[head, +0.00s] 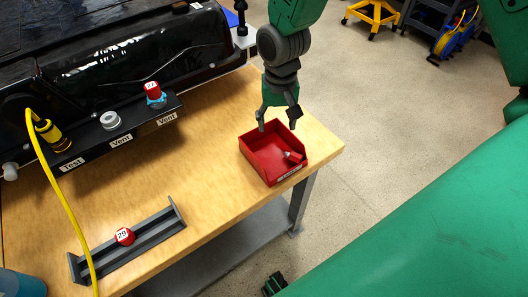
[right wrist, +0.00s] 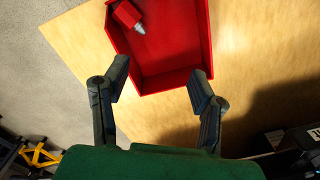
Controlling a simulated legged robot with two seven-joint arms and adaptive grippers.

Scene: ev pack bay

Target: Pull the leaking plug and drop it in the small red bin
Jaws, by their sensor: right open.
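The small red bin (head: 262,163) stands on the wooden table near its right corner. A red plug with a grey tip (head: 293,156) lies in it against the wall; the right wrist view shows this plug (right wrist: 127,14) at the top of the bin (right wrist: 172,82). My right gripper (head: 278,127) is open and empty, its fingers pointing down just above the bin's far side. In the right wrist view its fingertips (right wrist: 158,82) are spread apart. One Vent port holds a red-capped plug on a blue ring (head: 154,93). The other Vent port (head: 110,120) shows a bare pale ring. My left gripper is not identifiable.
A grey rack (head: 155,232) on the table holds a red plug marked 29 (head: 124,236). A yellow cable (head: 62,190) runs from the Test port (head: 52,134) across the table's left. The black pack (head: 120,50) fills the back left. Table between bin and rack is clear.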

